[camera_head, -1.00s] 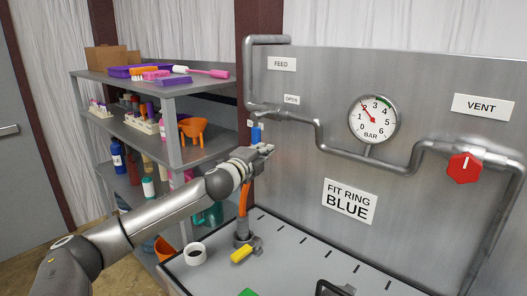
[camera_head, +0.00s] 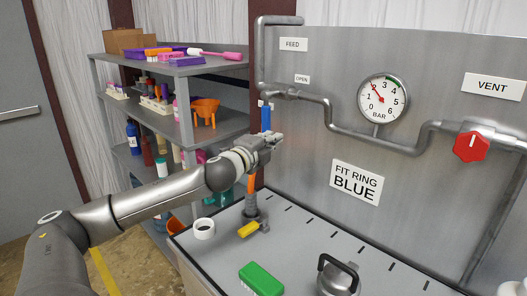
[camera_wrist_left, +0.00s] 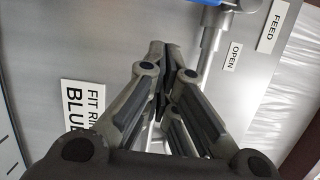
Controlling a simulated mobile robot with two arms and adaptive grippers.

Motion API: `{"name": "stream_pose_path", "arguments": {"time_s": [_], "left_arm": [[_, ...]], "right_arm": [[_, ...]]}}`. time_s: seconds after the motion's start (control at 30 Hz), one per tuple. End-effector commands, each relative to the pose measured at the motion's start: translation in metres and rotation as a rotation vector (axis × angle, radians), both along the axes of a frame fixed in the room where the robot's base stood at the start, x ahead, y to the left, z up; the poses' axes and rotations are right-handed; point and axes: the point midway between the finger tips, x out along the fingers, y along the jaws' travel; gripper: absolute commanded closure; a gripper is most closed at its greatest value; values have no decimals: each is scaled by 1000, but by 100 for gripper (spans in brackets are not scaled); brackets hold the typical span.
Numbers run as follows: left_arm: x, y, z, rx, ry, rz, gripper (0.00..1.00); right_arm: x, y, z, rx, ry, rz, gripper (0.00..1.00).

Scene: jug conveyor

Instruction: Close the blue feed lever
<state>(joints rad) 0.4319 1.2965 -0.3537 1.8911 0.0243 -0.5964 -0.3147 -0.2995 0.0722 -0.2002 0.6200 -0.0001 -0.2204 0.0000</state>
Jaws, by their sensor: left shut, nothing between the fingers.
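The blue feed lever (camera_head: 266,118) shows in the head view as an upright blue handle just below the feed pipe, near the OPEN label (camera_head: 302,79). In the left wrist view, part of the blue handle (camera_wrist_left: 208,2) shows at the top edge, beside a grey metal fitting. My left gripper (camera_head: 278,138) is shut and empty. It appears just below and right of the lever in the head view. In the left wrist view its closed fingertips (camera_wrist_left: 160,48) point toward the panel, below and left of the handle. I cannot tell whether they touch it. My right gripper is out of view.
The grey panel (camera_head: 330,150) carries pipes, a pressure gauge (camera_head: 383,101) and a red vent knob (camera_head: 471,146). A loaded shelf (camera_head: 200,68) stands left.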

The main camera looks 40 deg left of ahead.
Motion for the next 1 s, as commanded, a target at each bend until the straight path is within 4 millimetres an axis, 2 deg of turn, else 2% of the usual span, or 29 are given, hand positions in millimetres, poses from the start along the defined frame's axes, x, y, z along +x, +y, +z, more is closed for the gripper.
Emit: {"name": "stream_pose_path", "arguments": {"time_s": [0.03, 0.13, 0.4, 0.83, 1.0], "left_arm": [[-8, -1, -5, 6, 2, 0, 100], [-21, -5, -5, 8, 3, -3, 100], [-37, -4, -2, 4, 1, 3, 100], [-42, -8, 1, 0, 0, -1, 100], [-42, -8, 1, 0, 0, -1, 100]], "right_arm": [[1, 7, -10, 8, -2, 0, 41], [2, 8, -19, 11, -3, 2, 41], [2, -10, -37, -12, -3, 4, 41], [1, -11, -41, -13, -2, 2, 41], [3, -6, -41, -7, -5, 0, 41]]}}
